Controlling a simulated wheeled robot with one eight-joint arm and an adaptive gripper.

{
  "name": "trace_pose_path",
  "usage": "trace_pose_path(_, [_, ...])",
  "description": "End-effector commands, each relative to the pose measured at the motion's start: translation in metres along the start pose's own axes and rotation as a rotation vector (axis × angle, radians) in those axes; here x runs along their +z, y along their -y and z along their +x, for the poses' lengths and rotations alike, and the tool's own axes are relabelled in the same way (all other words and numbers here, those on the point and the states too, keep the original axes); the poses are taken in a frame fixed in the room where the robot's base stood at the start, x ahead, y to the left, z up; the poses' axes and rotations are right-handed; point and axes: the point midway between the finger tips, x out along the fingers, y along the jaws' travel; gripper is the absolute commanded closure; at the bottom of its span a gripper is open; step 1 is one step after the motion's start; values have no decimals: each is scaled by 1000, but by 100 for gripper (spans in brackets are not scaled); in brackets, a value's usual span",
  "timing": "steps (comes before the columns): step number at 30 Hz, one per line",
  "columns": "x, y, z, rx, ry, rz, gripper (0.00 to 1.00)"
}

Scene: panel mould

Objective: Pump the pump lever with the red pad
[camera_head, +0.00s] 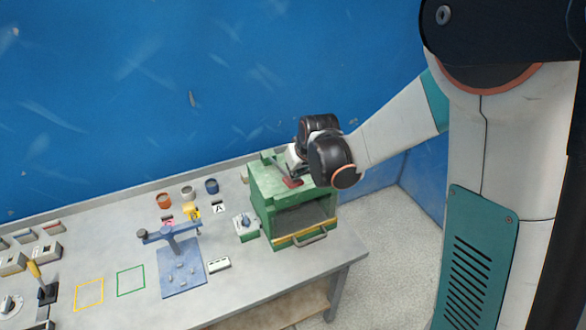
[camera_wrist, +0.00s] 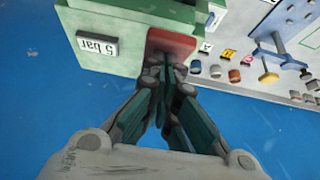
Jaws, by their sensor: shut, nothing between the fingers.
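The red pad (camera_head: 293,183) shows on top of the green machine (camera_head: 262,205), partly hidden by my gripper in the head view. In the wrist view the red pad (camera_wrist: 170,42) lies at the edge of the green machine (camera_wrist: 110,22), beside a "5 bar" label (camera_wrist: 97,45). My gripper (camera_wrist: 165,66) is shut and empty, its fingertips at the near edge of the pad. I cannot tell whether they touch it. In the head view my gripper (camera_head: 291,170) is just above the pad, and the lever under the pad is not clearly visible.
A blue stand with a crossbar (camera_head: 172,240) is on the grey bench, left of the machine. Several small cups (camera_head: 188,192) stand behind it. The blue wall (camera_head: 120,90) is right behind the bench.

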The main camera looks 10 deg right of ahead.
Motion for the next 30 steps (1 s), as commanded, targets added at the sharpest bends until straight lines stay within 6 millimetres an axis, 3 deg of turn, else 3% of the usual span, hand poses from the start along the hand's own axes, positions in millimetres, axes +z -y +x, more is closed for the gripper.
trace_pose_path(3, [15,0,13,0,-45,1,100])
trace_pose_path(21, [59,0,52,0,-242,1,100])
trace_pose_path(30, [70,0,63,0,-240,0,100])
